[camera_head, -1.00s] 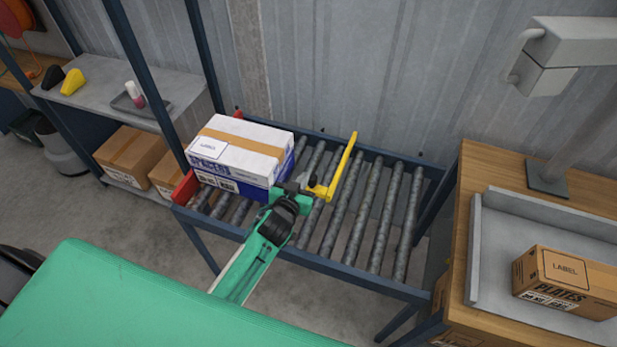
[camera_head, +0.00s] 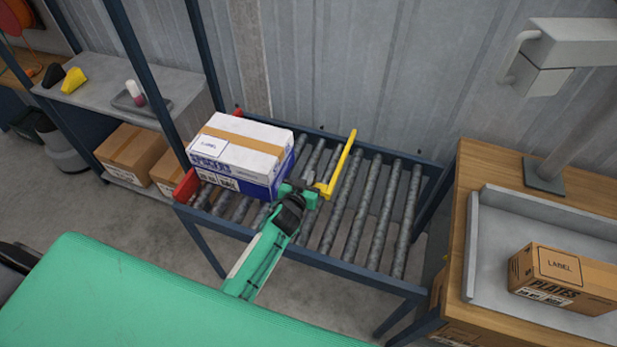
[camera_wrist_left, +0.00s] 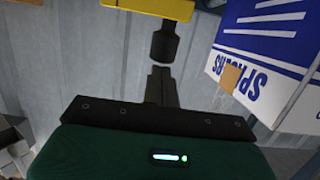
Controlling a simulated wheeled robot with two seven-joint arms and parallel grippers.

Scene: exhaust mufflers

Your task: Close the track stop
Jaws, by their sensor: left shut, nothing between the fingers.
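The track stop (camera_head: 342,165) is a yellow bar across the roller track (camera_head: 362,210), to the right of a white and blue box. In the left wrist view its yellow part (camera_wrist_left: 150,6) shows at the top, with a dark knob (camera_wrist_left: 164,42) below it. My left gripper (camera_head: 312,186) is at the near end of the yellow bar, beside the box. In the left wrist view its fingers (camera_wrist_left: 161,84) are shut with nothing between them, just below the knob. Whether they touch it I cannot tell. My right gripper is not in view.
The white and blue box (camera_head: 240,152) sits on the rollers against a red end stop (camera_head: 186,186). The rollers right of the yellow bar are bare. A wooden bench (camera_head: 490,170) with a brown box (camera_head: 565,280) stands at the right. Shelves (camera_head: 125,85) stand at the left.

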